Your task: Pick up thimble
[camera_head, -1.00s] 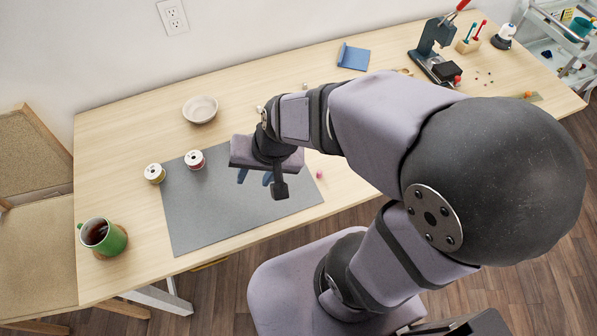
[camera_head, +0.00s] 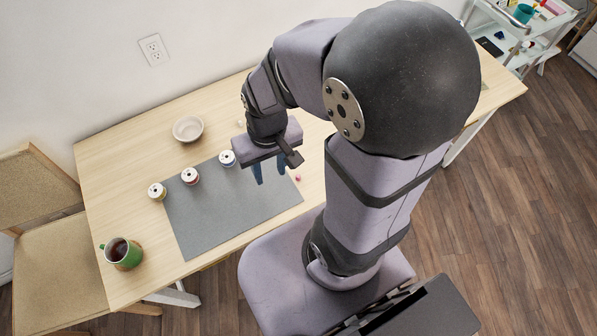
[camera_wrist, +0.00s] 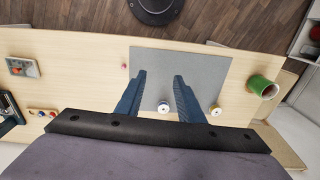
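My gripper (camera_head: 270,176) hangs over the right part of the grey mat (camera_head: 215,205), fingers downward, well above the table. In the wrist view its two blue fingers (camera_wrist: 158,82) are spread apart with nothing held between them. A tiny pink-red object (camera_head: 298,177) lies on the wood just right of the mat, close to the gripper in the head view. It also shows in the wrist view (camera_wrist: 124,66), left of the fingers. It is too small to tell whether it is the thimble. No other thimble can be made out.
A yellow spool (camera_head: 157,191), a red spool (camera_head: 189,175) and a blue spool (camera_head: 227,158) stand along the mat's far edge. A bowl (camera_head: 188,129) is behind them. A green mug (camera_head: 122,253) stands at the left.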

